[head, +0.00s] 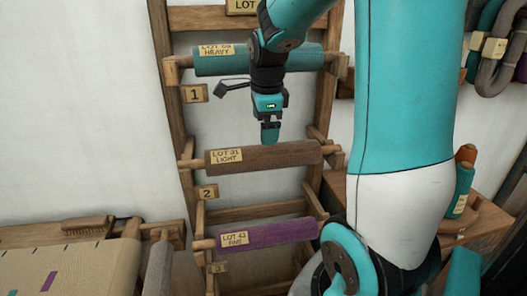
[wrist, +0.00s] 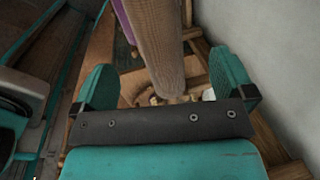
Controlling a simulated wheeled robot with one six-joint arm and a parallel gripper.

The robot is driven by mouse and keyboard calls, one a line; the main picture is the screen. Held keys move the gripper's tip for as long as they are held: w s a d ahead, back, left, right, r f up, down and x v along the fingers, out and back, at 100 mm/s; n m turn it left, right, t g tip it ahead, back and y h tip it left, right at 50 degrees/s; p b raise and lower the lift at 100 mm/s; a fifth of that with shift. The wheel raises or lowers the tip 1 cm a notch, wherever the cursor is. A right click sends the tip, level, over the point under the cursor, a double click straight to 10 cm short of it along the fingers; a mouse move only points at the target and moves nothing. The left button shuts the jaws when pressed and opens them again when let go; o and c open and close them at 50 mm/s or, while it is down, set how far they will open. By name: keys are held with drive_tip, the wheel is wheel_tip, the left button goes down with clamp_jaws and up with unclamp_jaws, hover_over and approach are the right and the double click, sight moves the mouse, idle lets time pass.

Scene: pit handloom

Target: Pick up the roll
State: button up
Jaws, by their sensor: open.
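Three rolls lie across a wooden rack in the head view. The top one is a teal roll (head: 300,59) tagged HEAVY, the middle one a brown roll (head: 265,157) tagged LIGHT, the lowest a purple roll (head: 283,231) tagged FINE. My gripper (head: 270,138) points down just above the brown roll, in front of the wall gap under the teal roll. In the wrist view my gripper (wrist: 165,82) has its two teal fingers wide apart with nothing held. The brown roll (wrist: 157,45) runs lengthwise between and beyond them, and the purple roll (wrist: 126,22) shows beside it.
The wooden rack (head: 174,100) has number plates beside its levels. A cloth-covered loom (head: 85,262) stands at the lower left. The white wall (head: 80,100) at the left is bare.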

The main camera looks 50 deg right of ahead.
sight(262, 157)
drive_tip(key=f, duration=0.3)
drive_tip(key=f+p, duration=0.1)
drive_tip(key=f, duration=0.1)
drive_tip(key=shift+w+d+f, duration=0.1)
drive_tip(key=shift+w+d, duration=0.15)
drive_tip(key=shift+w, duration=0.15)
drive_tip(key=shift+w+f+p, duration=0.2)
drive_tip(key=shift+f+p, duration=0.25)
drive_tip(key=shift+f, duration=0.9)
drive_tip(key=shift+w+f+p, duration=0.15)
drive_tip(key=shift+f+p, duration=0.25)
drive_tip(key=shift+f, duration=0.95)
drive_tip(key=shift+c, duration=0.5)
drive_tip(key=c, duration=1.1)
drive_tip(key=shift+c, duration=0.9)
drive_tip(key=shift+r, duration=0.15)
